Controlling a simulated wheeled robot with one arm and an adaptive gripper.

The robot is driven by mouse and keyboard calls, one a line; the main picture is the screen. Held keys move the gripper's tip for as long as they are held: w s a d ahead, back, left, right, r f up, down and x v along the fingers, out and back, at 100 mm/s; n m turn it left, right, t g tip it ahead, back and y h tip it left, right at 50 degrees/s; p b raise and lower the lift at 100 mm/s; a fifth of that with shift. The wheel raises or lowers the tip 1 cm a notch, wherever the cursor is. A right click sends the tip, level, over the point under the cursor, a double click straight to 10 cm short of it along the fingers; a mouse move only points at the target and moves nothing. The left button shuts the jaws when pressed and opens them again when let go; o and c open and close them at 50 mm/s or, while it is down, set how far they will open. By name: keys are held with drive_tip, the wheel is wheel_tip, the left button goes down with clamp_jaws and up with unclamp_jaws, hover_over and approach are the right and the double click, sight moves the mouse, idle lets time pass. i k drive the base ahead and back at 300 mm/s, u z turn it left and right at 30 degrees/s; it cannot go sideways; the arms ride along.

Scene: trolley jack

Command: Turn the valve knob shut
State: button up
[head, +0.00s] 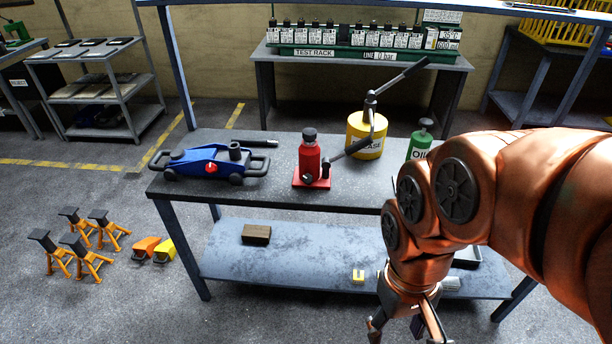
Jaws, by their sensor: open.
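A blue trolley jack (190,163) lies on the left end of the workbench top. A small red valve knob (211,168) with a light mark sits on its near side. How far the knob is turned is too small to tell. My gripper (406,334) hangs pointing down at the bottom of the head view, right of the jack and apart from it. Its fingers are spread with nothing seen between them. The lower ends of the fingers are close to the picture's bottom edge.
The lower shelf (300,265) holds a brown block (256,234). Orange jack stands (80,245) and chocks (147,247) are on the floor at left.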

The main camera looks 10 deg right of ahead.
sight(307, 178)
drive_tip(key=u, duration=3.55)
drive_tip(key=k, duration=0.75)
drive_tip(key=z, duration=1.1)
